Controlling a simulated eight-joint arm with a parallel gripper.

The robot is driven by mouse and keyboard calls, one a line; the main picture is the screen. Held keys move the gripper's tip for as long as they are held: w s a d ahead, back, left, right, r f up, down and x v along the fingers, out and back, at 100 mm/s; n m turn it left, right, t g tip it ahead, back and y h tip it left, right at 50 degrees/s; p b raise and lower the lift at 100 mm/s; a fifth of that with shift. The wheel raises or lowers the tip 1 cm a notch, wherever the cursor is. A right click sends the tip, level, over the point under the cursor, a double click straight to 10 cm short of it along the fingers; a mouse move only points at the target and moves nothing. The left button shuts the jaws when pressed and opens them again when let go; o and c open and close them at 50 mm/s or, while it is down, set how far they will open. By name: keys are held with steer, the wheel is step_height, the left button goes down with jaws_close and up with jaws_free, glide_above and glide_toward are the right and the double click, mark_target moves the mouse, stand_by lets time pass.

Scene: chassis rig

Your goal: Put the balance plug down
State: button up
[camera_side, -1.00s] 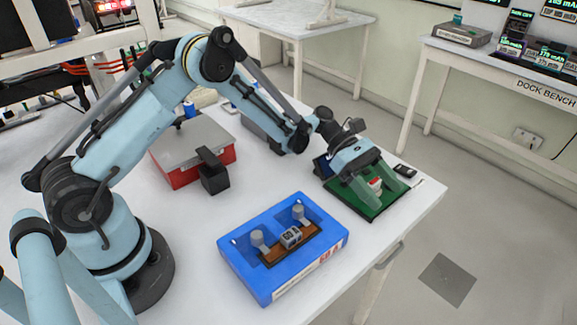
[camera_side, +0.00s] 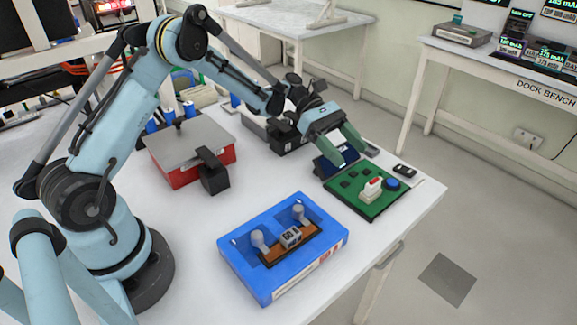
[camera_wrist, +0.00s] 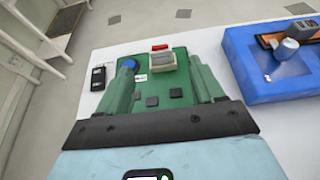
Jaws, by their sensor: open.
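A small white block with a red top (camera_side: 371,189), which looks like the balance plug, rests on the green board (camera_side: 352,199) near its right part. It stands upright beside a round blue part (camera_side: 392,184). The white block also shows in the wrist view (camera_wrist: 163,62), beyond and between my fingers. My gripper (camera_side: 348,153) is open and empty, raised above and behind the board's back edge. Its two green fingers are apart in the wrist view (camera_wrist: 164,72). They look clear of the white block.
A blue tray (camera_side: 258,285) with grey posts and a small labelled block stands in front. A red box with a grey lid (camera_side: 191,138) is at the left. A dark small device (camera_side: 404,171) lies beyond the board. The table's right edge is close to the board.

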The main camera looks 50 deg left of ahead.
steer(key=shift+a+r, duration=0.15)
steer(key=shift+a, duration=0.1)
steer(key=shift+r, duration=0.25)
steer(key=s+a+r+m+t+y, duration=0.2)
steer(key=s+r+m+t+y, duration=0.1)
steer(key=s+m+y, duration=0.3)
steer(key=s+a+r+m+t+y, duration=0.3)
steer(key=s+m+y, duration=0.4)
steer(key=s+m, duration=0.3)
steer(key=shift+s+r+m+t, duration=0.3)
steer(key=shift+s+r+m, duration=0.1)
steer(key=shift+s, duration=0.25)
steer(key=shift+s+a+f+m+t+y, duration=0.1)
steer(key=shift+s+a+m+t+y, duration=0.25)
steer(key=shift+m, duration=0.25)
steer(key=shift+w, duration=0.1)
